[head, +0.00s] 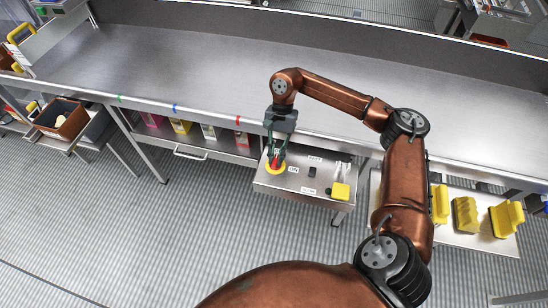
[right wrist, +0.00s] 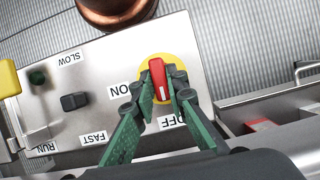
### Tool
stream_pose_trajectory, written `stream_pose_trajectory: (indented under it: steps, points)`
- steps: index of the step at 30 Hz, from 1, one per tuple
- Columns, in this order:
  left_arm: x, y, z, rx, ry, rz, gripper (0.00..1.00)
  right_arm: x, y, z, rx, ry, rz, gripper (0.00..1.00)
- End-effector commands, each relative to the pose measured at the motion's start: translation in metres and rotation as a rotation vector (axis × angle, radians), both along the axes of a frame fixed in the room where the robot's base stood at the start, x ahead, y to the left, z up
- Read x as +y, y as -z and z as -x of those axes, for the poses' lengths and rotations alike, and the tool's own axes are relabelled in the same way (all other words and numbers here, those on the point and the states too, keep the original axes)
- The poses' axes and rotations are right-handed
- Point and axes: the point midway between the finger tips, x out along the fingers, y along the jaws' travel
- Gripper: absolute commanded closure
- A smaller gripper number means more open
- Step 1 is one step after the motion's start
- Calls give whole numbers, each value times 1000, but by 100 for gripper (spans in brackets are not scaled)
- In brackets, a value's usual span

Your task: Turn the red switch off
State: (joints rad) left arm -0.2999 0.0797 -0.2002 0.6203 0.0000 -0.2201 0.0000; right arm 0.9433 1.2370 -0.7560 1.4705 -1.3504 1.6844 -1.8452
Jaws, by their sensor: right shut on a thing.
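The red switch (right wrist: 158,80) is a short red lever on a round yellow plate (right wrist: 182,62), set in a grey metal panel. The lever's white-marked end lies close to the OFF label (right wrist: 171,121), and the ON label (right wrist: 119,90) is to its left in the right wrist view. My right gripper (right wrist: 162,86) is shut on the lever with one green finger on each side. In the head view my right gripper (head: 276,158) reaches down onto the switch, which it partly hides. My left gripper is in neither view.
Yellow blocks (head: 465,214) sit on a shelf at the right.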

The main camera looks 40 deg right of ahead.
Motion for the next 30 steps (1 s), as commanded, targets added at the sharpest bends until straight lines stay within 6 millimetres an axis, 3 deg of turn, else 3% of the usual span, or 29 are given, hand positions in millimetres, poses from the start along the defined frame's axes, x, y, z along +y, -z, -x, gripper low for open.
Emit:
stream_pose_trajectory:
  steps: [18, 19, 26, 30]
  points:
    - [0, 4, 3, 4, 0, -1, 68, -1, -1, -1, -3, -40, 2, 100]
    - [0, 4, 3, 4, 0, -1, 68, -1, -1, -1, -3, -40, 2, 86]
    - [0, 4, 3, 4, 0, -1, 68, 0, 0, -1, -2, -39, 1, 70]
    - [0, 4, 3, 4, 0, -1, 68, 0, 0, 0, -1, -39, 1, 70]
